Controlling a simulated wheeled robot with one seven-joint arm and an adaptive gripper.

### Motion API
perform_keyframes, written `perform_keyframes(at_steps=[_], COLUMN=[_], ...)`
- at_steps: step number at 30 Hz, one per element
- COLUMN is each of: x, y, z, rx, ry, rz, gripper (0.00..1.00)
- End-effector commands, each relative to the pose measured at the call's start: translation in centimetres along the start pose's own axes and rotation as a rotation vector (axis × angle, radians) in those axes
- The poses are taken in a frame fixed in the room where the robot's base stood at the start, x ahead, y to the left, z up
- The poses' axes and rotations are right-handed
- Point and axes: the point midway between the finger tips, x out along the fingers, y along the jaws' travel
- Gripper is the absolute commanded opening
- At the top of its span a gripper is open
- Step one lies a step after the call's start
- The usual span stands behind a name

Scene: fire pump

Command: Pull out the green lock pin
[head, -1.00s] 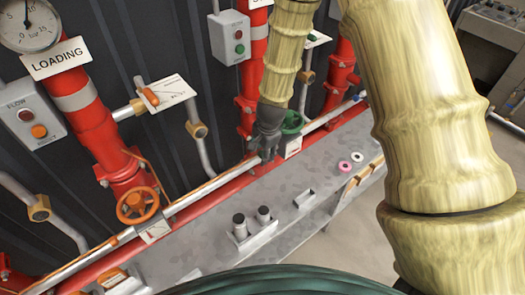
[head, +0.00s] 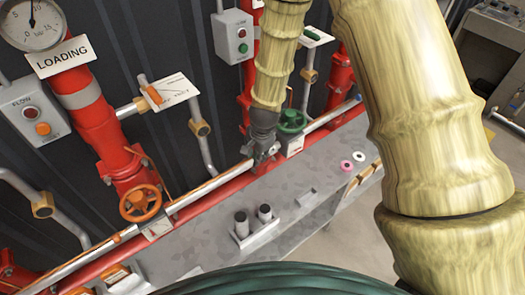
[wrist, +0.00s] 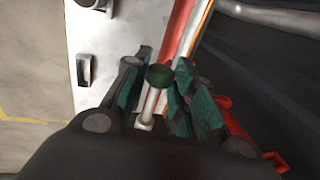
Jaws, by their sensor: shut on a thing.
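The green lock pin (wrist: 159,77) shows its dark green round head in the wrist view, with a pale shaft below it, between my finger pads. My gripper (wrist: 158,92) is shut on it, with teal pads on both sides. In the head view my gripper (head: 263,152) points down at the silver rail, just left of the green handwheel (head: 291,121). The pin itself is hidden by my gripper in the head view. I cannot tell whether its end still sits in a hole.
An orange handwheel (head: 141,203) sits on the red pipe at left. The grey bench (head: 215,222) carries two black-topped cylinders (head: 253,217) and a pink ring (head: 346,166) beside a white one. Red pipes and a control box (head: 233,38) stand behind my gripper.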

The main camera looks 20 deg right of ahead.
Motion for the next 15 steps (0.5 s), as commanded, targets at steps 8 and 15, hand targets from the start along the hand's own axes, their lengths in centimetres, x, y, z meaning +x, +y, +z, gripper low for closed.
perform_keyframes(at_steps=[8, 15], x=[0.0, -0.01], y=[-0.18, -0.02], z=[0.53, 0.23], rx=[-0.005, -0.001], ry=[-0.007, -0.005], rz=[0.0, 0.0], gripper=[0.38, 0.48])
